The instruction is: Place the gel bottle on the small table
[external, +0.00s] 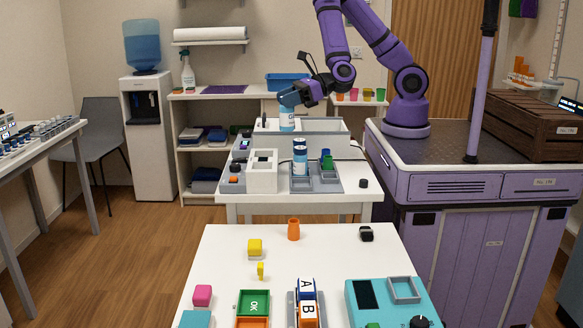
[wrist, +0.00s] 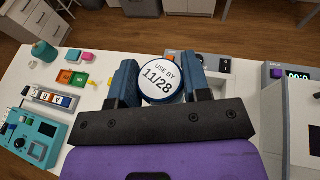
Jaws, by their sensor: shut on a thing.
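My gripper (external: 288,98) is shut on a blue and white bottle (external: 287,119) in the external view and holds it above the far part of the middle white table. In the wrist view the bottle's round white lid (wrist: 162,79) sits between the two dark blue fingers and reads "USE BY 11/28". I cannot tell whether its label says gel. Similar blue and white containers (external: 300,158) stand in a grey tray on the middle table. A small white table (external: 343,101) with coloured cups stands at the back, partly hidden by my arm.
The middle white table (external: 345,207) carries trays, a white box (external: 262,172) and a long low-walled bin (external: 335,138). The near white table (external: 215,255) holds coloured blocks, an orange cup (external: 293,229) and a teal device (external: 390,304). A shelf unit stands at the back.

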